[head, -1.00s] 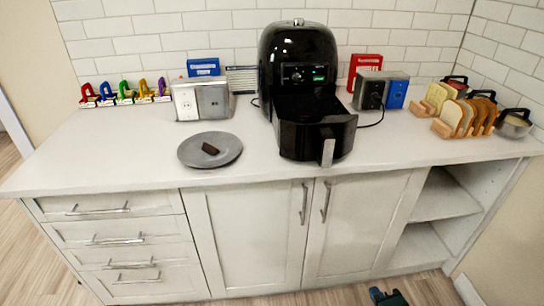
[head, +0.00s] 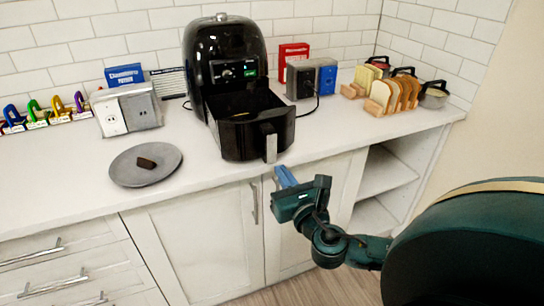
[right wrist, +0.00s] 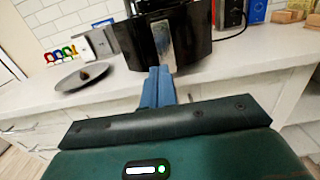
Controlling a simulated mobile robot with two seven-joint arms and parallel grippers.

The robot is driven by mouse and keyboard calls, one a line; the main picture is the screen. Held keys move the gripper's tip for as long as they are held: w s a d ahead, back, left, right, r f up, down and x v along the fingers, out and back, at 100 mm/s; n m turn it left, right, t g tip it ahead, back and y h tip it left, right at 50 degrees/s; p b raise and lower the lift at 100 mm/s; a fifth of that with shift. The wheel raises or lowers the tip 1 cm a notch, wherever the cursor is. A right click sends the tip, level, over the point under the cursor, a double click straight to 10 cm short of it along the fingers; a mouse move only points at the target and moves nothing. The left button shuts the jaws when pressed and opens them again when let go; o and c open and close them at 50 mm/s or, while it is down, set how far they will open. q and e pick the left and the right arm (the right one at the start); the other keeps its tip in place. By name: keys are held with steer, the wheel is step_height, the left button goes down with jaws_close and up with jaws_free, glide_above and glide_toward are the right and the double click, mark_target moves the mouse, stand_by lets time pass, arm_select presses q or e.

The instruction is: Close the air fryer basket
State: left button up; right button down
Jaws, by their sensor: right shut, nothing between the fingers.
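The black air fryer (head: 222,55) stands on the white counter against the tiled wall, with a lit green display. Its basket (head: 240,138) is pulled out toward me, and its dark inside shows. The basket handle (head: 270,145) with a grey front faces me; it also shows in the right wrist view (right wrist: 161,42). My right gripper (head: 284,175) has blue fingers, shut and empty, just in front of and below the handle. In the right wrist view the fingertips (right wrist: 158,72) are close under the handle; I cannot tell if they touch. My left gripper is not in view.
A grey plate (head: 125,172) with a dark brown piece (head: 146,163) lies left of the fryer. Outlet boxes (head: 125,110), (head: 305,80) stand on both sides. A toast rack (head: 395,95) is at the right. The counter front edge (head: 200,186) runs below the basket.

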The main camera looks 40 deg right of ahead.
mark_target(268, 151)
steer(key=x, duration=0.6)
steer(key=shift+p, duration=0.35)
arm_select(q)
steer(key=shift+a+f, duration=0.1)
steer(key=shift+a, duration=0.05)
arm_select(e)
steer(key=shift+w, duration=0.1)
steer(key=shift+w, duration=0.1)
